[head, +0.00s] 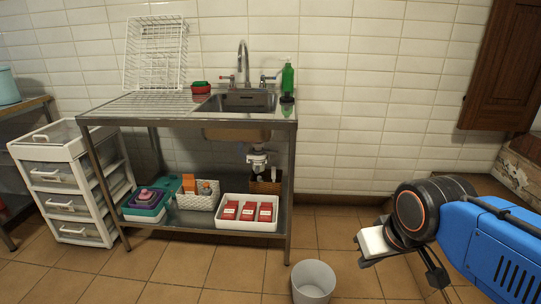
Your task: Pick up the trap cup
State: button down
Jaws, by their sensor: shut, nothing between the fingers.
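A pale grey-white drain trap (257,158) hangs under the sink basin, above the lower shelf. Its lower, cup-shaped part appears to be the trap cup (258,168), just above and left of a brown basket. It is small in the picture, and I cannot tell whether it is loose or fastened. My gripper (362,254) is at the right, in front of the sink table and well apart from the trap. It is shut and holds nothing.
The metal sink table (198,124) has legs and a lower shelf with a white tray (248,226) of red packs and a white basket (197,200). A grey bucket (313,284) stands on the tiled floor in front. A drawer unit (66,190) stands left.

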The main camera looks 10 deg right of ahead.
aim_at(259, 167)
jog(key=i+j+z, duration=0.35)
jog(key=j, duration=0.8)
jog(key=i+j+z, duration=0.1)
jog(key=j+z, duration=0.25)
jog(key=j, duration=0.85)
jog(key=j+z, duration=0.4)
jog(key=j, duration=0.85)
